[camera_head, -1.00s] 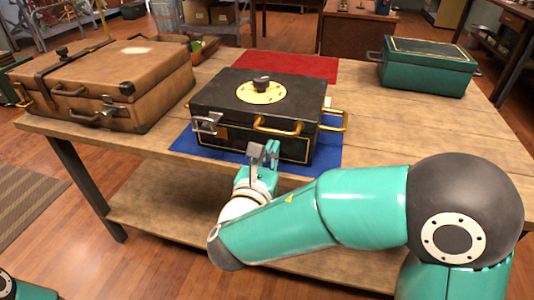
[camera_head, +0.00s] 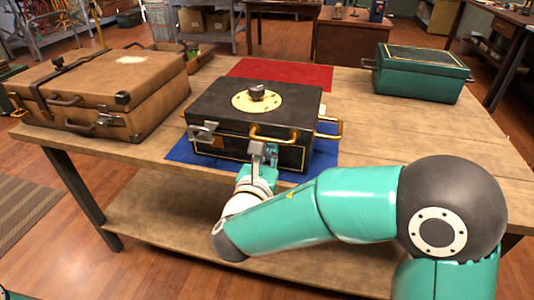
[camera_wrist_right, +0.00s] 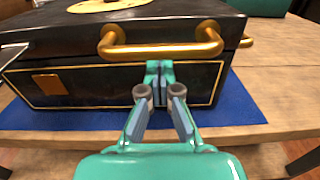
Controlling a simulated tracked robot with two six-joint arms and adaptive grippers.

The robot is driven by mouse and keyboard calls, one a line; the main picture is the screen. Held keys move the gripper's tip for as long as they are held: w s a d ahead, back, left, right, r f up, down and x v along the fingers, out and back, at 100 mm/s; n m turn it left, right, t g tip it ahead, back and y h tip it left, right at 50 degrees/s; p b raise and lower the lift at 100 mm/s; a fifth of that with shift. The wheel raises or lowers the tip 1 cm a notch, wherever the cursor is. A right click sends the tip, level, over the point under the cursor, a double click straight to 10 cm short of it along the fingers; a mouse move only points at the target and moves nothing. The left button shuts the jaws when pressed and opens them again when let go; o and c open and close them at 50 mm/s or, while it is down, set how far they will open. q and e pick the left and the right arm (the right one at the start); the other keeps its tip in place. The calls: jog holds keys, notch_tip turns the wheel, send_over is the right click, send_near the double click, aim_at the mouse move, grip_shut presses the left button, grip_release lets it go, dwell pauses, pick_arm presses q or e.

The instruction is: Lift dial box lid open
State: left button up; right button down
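The dial box (camera_head: 228,106) is black with gold trim and stands on a blue mat (camera_head: 183,152). Its lid looks closed, with a cream dial (camera_head: 243,102) and dark knob on top. A gold handle (camera_head: 272,139) is on the front, and it also shows in the right wrist view (camera_wrist_right: 160,50). A silver latch (camera_head: 203,131) is at the front left. My right gripper (camera_head: 264,152) is at the box front; in the wrist view its fingertips (camera_wrist_right: 159,70) are together just below the handle. Whether they touch it I cannot tell. My left gripper is out of view.
A brown suitcase (camera_head: 105,85) stands on the table's left. A green box (camera_head: 422,78) is at the back right. A red mat (camera_head: 290,73) lies behind the dial box. The table (camera_head: 375,128) right of the box is bare.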

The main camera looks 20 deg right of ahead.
aim_at(270, 131)
jog(key=shift+w+d, duration=0.15)
jog(key=shift+w, duration=0.05)
jog(key=shift+s+a, duration=0.2)
jog(key=shift+s, duration=0.1)
dwell(0.4)
jog(key=shift+r+p, duration=0.95)
jog(key=shift+r, duration=0.4)
jog(key=shift+r+p, duration=1)
jog(key=shift+r, duration=0.3)
